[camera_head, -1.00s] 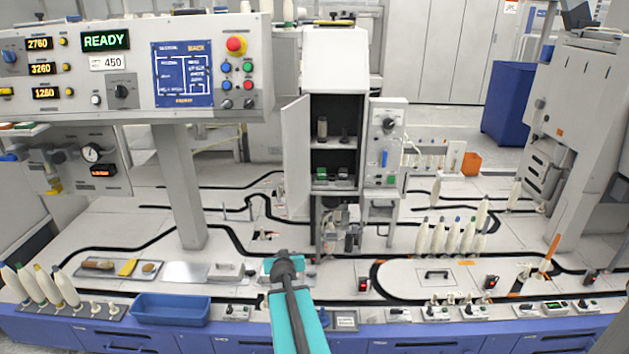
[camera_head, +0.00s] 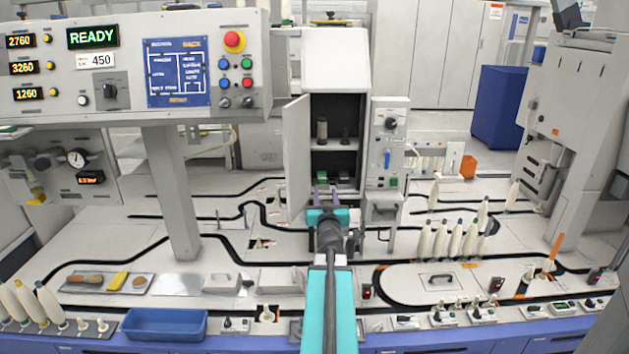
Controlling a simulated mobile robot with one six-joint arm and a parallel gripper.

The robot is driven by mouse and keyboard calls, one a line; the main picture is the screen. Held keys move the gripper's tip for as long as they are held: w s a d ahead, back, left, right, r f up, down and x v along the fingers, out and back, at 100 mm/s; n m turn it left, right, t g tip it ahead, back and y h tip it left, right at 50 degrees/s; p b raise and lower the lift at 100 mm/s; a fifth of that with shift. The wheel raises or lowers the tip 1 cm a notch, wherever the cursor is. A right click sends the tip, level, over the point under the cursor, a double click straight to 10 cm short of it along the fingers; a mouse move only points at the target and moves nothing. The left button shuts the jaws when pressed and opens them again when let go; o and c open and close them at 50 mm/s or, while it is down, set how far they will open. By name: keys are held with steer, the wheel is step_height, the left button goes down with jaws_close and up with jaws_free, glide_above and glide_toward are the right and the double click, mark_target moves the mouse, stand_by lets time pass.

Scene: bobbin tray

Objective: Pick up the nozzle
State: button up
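I cannot pick out the nozzle for certain. The open cabinet (camera_head: 362,110) holds small items: a grey upright piece (camera_head: 322,130) and a dark tapered piece (camera_head: 346,137) on its upper shelf, and small green-topped items low down, partly hidden by my arm's end. My gripper (camera_head: 323,192) points away from the camera at the cabinet's lower opening. Its fingers are small and partly hidden, so I cannot tell if they are open or hold anything.
The cabinet door (camera_head: 296,155) stands open on the left. A control box (camera_head: 390,145) flanks the right. White bobbins (camera_head: 455,240) stand to the right on the track table. A blue tray (camera_head: 165,323) and a tool tray (camera_head: 107,283) lie front left.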

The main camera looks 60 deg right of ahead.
steer(key=shift+w, duration=0.2)
glide_toward(322, 175)
steer(key=shift+b+x, duration=0.35)
steer(key=shift+x, duration=1.25)
steer(key=shift+d, duration=0.1)
steer(key=shift+b+x, duration=0.4)
steer(key=shift+x, duration=2.1)
steer(key=c, duration=0.9)
steer(key=shift+o, duration=0.2)
steer(key=shift+r, duration=0.1)
